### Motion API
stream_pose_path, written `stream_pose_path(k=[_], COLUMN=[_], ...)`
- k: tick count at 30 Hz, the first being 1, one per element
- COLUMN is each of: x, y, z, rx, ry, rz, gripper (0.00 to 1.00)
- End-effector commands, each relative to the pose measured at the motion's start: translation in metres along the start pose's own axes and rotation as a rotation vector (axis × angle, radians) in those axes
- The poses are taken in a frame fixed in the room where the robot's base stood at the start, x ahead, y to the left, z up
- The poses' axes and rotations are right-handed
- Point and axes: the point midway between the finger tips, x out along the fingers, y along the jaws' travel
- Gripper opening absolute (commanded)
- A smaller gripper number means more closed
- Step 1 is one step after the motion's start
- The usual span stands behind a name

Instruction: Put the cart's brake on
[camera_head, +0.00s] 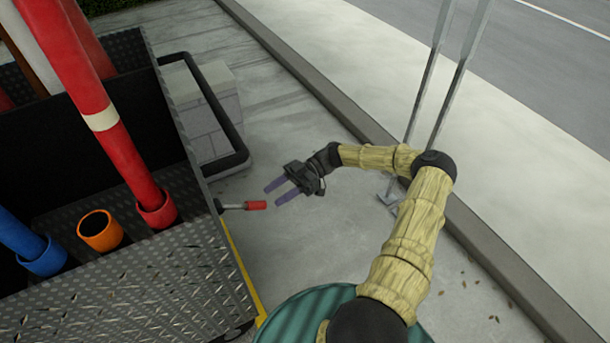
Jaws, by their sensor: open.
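The cart (150,285) is a dark tread-plate box on the left with coloured tubes standing in it. Its brake lever (232,206) sticks out to the right from the cart's side and ends in a red grip (256,205). My gripper (272,194) is open and empty, just right of the red grip. Its two purple fingers point left towards the lever. They look apart from the grip, though the depth gap is hard to judge. The foot of the lever is partly hidden by the cart's side.
Red (85,80) and blue (20,238) poles stand in cart sockets, beside an empty orange socket (100,230). A black handrail (215,115) and grey blocks (215,90) lie behind. Metal posts (440,90) rise beside the kerb.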

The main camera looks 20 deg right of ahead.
Motion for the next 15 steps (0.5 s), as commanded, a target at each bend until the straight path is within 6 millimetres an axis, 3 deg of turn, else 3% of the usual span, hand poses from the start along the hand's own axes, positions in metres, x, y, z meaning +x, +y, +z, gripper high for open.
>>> stream_pose_path(k=[9, 15], x=[-0.064, -0.094], y=[0.001, 0.001], z=[0.002, 0.001], rx=[-0.001, -0.001], ry=[-0.001, 0.000], rz=[0.004, 0.003], gripper=[0.47, 0.47])
